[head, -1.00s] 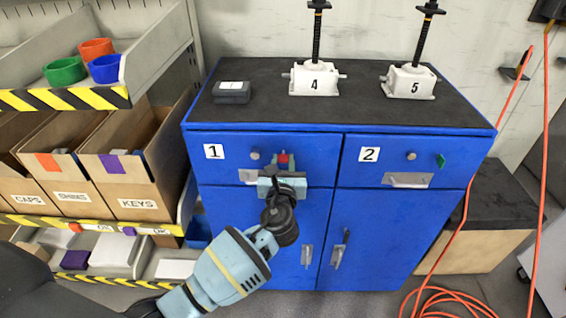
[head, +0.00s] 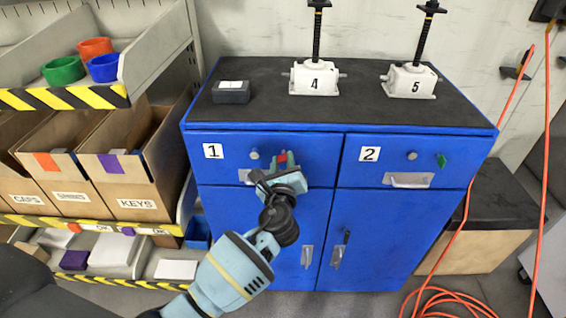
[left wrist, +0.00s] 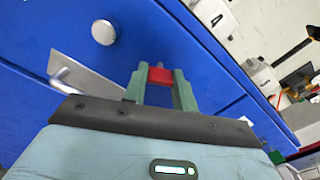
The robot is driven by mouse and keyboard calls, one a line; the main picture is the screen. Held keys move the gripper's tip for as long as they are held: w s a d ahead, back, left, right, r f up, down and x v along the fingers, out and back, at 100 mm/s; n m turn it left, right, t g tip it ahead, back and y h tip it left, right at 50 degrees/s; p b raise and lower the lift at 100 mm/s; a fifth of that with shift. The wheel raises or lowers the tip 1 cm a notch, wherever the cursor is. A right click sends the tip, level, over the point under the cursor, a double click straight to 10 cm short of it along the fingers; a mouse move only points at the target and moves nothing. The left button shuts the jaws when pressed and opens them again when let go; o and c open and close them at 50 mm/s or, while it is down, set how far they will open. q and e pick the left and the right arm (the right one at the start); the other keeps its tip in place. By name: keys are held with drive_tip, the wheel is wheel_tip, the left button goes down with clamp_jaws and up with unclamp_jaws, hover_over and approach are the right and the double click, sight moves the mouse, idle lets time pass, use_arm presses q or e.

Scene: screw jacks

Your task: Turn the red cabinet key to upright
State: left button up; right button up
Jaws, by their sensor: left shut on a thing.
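The cabinet face looks tilted in the wrist view. The fingers hide part of the key, so its exact angle is hard to tell. My right gripper is not in view.
A round knob (head: 254,154) and a metal handle (head: 245,175) are left of the key. A green key (head: 441,161) is on drawer 2. Jacks 4 (head: 314,78) and 5 (head: 410,80) stand on top. Shelves with bins (head: 125,165) are at the left.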

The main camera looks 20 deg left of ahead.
use_arm(q)
drive_tip(key=n, duration=0.3)
drive_tip(key=shift+f+n+b, duration=0.1)
drive_tip(key=shift+n+b, duration=0.25)
drive_tip(key=shift+n, duration=0.05)
drive_tip(key=shift+o, duration=0.2)
drive_tip(key=n, duration=0.2)
drive_tip(key=shift+n+b, duration=0.3)
drive_tip(key=shift+b, duration=0.1)
drive_tip(key=n+b, duration=0.1)
drive_tip(key=n, duration=0.2)
drive_tip(key=shift+c, duration=0.2)
drive_tip(key=shift+n+b, duration=0.5)
drive_tip(key=shift+n, duration=1.2)
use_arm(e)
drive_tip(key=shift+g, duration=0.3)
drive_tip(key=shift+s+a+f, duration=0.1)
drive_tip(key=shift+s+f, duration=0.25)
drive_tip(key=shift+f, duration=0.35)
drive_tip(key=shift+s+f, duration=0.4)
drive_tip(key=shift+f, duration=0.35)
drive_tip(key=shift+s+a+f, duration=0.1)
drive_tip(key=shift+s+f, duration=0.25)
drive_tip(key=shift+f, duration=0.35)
use_arm(q)
drive_tip(key=shift+o, duration=0.2)
drive_tip(key=o, duration=1)
drive_tip(key=shift+c, duration=0.2)
